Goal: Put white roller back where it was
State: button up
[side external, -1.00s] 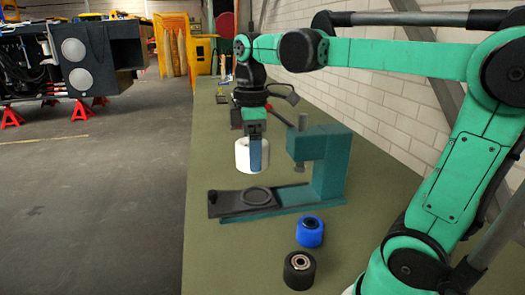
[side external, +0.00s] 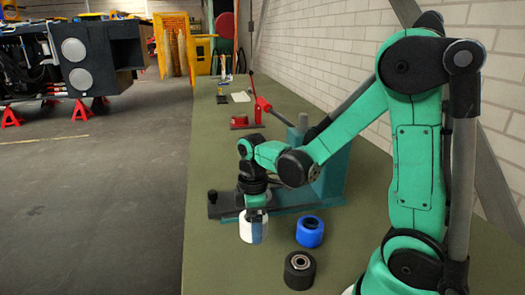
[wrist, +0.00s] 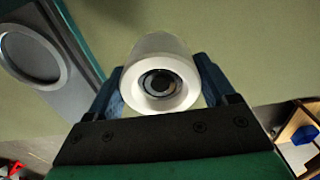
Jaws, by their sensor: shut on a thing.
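The white roller (side external: 246,231) is in my gripper (side external: 254,226), beside the blue roller (side external: 310,233) and in front of the teal press (side external: 326,172) in the side view. In the wrist view the white roller (wrist: 160,72) sits between the two blue fingers of my gripper (wrist: 160,88), its dark bearing end facing the camera. The fingers are shut on its sides. The roller is low over the green table; I cannot tell whether it touches the top. A black roller (side external: 299,270) stands closer to the camera, to the right of the white one.
The press base (side external: 227,205) lies just behind the white roller, partly hidden by my arm. A red lever tool (side external: 255,105) stands farther back on the green table (side external: 215,265). The table's left edge is close to the white roller. The front left of the table is clear.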

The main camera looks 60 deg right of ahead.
jog(key=shift+f, duration=1.95)
jog(key=shift+f, duration=0.1)
jog(key=o, duration=1.2)
